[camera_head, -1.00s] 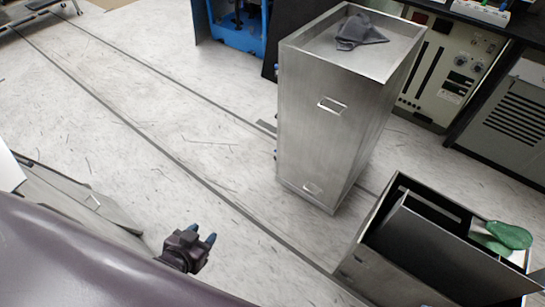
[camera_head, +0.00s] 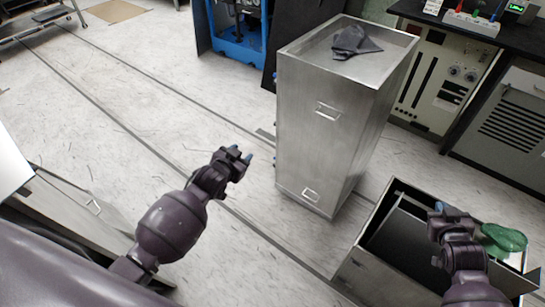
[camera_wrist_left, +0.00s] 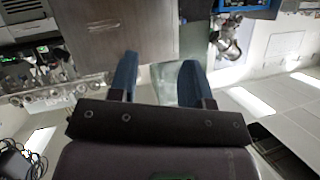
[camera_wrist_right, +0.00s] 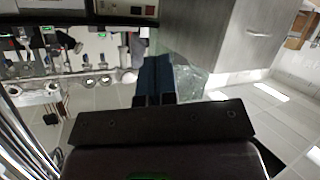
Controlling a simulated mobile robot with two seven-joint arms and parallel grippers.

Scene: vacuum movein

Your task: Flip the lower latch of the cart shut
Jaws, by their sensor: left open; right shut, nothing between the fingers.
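The cart is a tall grey metal cabinet (camera_head: 325,150) standing upright, with an upper pull handle (camera_head: 328,111) and a lower pull handle (camera_head: 311,194) on its front. Small dark-blue parts, possibly latches (camera_head: 277,161), show at its left edge; their state is too small to tell. My left gripper (camera_head: 243,155) is open and empty, left of the cabinet's lower half and apart from it. In the left wrist view the cabinet (camera_wrist_left: 120,25) lies beyond the open fingers (camera_wrist_left: 160,80). My right gripper (camera_head: 447,208) is shut and empty, above the open box at lower right.
The open metal box (camera_head: 365,270) with a green item (camera_head: 505,238) stands at lower right. A dark cloth (camera_head: 355,42) lies on the cabinet. A bench with equipment (camera_head: 470,30) is at right back. The floor left of the cabinet is free.

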